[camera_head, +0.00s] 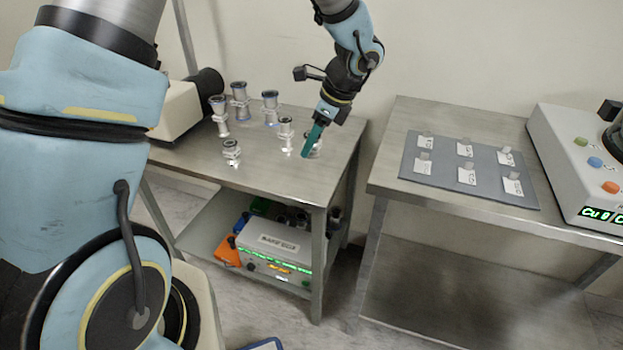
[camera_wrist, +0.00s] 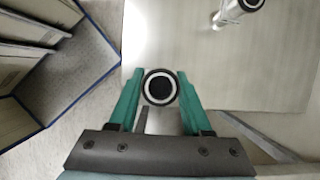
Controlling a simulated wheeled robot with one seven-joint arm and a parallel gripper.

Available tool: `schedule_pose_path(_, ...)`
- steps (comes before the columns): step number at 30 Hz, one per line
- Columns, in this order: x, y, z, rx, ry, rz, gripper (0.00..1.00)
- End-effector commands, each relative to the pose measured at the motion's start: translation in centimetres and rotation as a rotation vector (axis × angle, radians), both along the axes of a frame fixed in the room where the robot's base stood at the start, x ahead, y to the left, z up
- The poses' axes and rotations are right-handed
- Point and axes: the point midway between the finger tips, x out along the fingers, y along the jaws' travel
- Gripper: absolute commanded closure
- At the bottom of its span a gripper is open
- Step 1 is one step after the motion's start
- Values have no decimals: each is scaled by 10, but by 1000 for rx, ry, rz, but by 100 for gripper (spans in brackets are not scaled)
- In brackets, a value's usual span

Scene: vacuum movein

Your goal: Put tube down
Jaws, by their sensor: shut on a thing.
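My gripper (camera_head: 305,153) has teal fingers and is over the right front part of the left metal table (camera_head: 200,160). In the wrist view my gripper (camera_wrist: 160,105) is shut on a tube (camera_wrist: 159,87), seen end-on as a dark round top with a white ring. In the head view the fingers largely hide the tube (camera_head: 315,145), and I cannot tell whether its base touches the table. Several similar clear-and-metal tubes stand upright on the table, such as one (camera_head: 286,133) just left of the fingers and a short one (camera_head: 231,152) nearer the front.
A microscope-like device (camera_head: 178,108) stands at the table's left. A labelled box (camera_head: 272,245) sits on the lower shelf. The right table (camera_head: 395,180) holds a grey mat (camera_head: 440,185) with several labelled pieces and a machine (camera_head: 570,150) with coloured buttons. A gap separates the tables.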

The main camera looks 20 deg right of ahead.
Motion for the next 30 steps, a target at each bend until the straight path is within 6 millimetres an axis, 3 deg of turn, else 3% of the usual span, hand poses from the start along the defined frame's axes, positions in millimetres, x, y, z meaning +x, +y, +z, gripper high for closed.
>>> schedule_pose_path(3, 0, 2, -24, 5, 4, 1, 100)
schedule_pose_path(18, 1, 1, -77, 1, 1, 5, 100)
schedule_pose_path(29, 1, 1, -82, 0, 0, 6, 100)
schedule_pose_path(30, 1, 1, -82, 0, 0, 6, 49)
